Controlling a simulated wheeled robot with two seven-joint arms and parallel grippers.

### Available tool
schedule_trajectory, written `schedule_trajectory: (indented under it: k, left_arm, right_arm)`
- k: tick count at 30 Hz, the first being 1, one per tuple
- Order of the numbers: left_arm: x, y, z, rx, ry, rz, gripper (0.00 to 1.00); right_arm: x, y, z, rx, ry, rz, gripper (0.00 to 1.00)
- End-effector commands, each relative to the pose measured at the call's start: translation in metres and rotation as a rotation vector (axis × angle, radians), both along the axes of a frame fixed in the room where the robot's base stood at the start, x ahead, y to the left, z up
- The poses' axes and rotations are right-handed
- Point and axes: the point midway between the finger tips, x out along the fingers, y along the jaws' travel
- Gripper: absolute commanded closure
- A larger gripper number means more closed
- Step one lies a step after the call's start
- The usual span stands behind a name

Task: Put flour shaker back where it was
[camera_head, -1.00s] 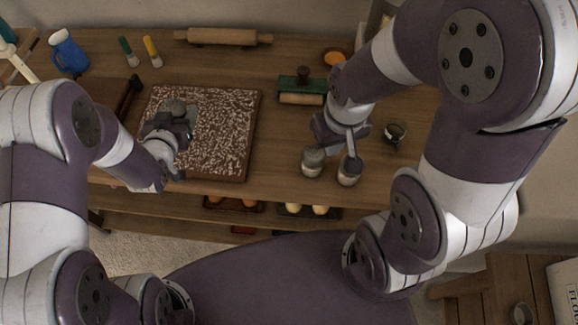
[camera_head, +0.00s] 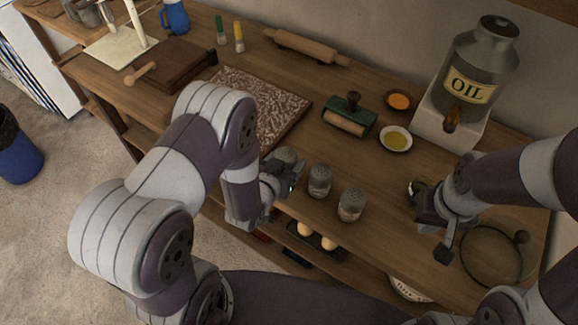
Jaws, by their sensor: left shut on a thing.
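My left gripper (camera_head: 278,185) is shut on the flour shaker (camera_head: 286,156), whose grey domed top shows above the fingers. The fingers hide most of its body, and I cannot tell whether its base touches the table. It is upright or nearly so, left of two similar grey-topped shakers (camera_head: 320,181) and (camera_head: 351,204), near the table's front edge. My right gripper (camera_head: 436,222) looks open and empty, to the right of the shakers and beside a small glass cup (camera_head: 417,187).
The speckled board (camera_head: 262,100) lies behind my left gripper. A round glass lid (camera_head: 492,255) lies at the right. The lower shelf holds eggs (camera_head: 318,237).

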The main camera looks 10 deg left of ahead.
Motion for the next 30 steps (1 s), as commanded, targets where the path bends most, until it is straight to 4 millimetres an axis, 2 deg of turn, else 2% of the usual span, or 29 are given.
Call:
schedule_trajectory:
  k: [2,13,14,15,16,30]
  left_arm:
    - [0.0,0.0001,-0.0089,0.0,-0.001,0.0,0.71]
    - [0.0003,0.0,-0.0138,0.0,-0.002,0.0,0.71]
    - [0.0002,0.0,-0.0123,0.0,-0.001,0.0,0.27]
    - [0.0002,0.0,-0.0119,0.0,-0.001,0.0,0.14]
    - [0.0002,0.0,-0.0119,0.0,-0.001,0.0,0.11]
    - [0.0032,-0.0005,-0.0043,-0.001,-0.002,-0.001,0.11]
  right_arm:
    - [-0.0001,-0.0001,-0.002,0.0,0.0,0.0,1.0]
    - [0.0,0.0,-0.006,0.0,0.0,0.0,1.0]
    - [-0.0001,0.0,-0.0044,0.0,0.0,0.0,1.0]
    - [0.0,0.0,-0.0041,0.0,0.0,0.0,1.0]
    - [0.0,0.0,-0.0041,0.0,0.0,0.0,1.0]
    - [0.0,0.0,0.0018,0.0,0.0,0.0,1.0]
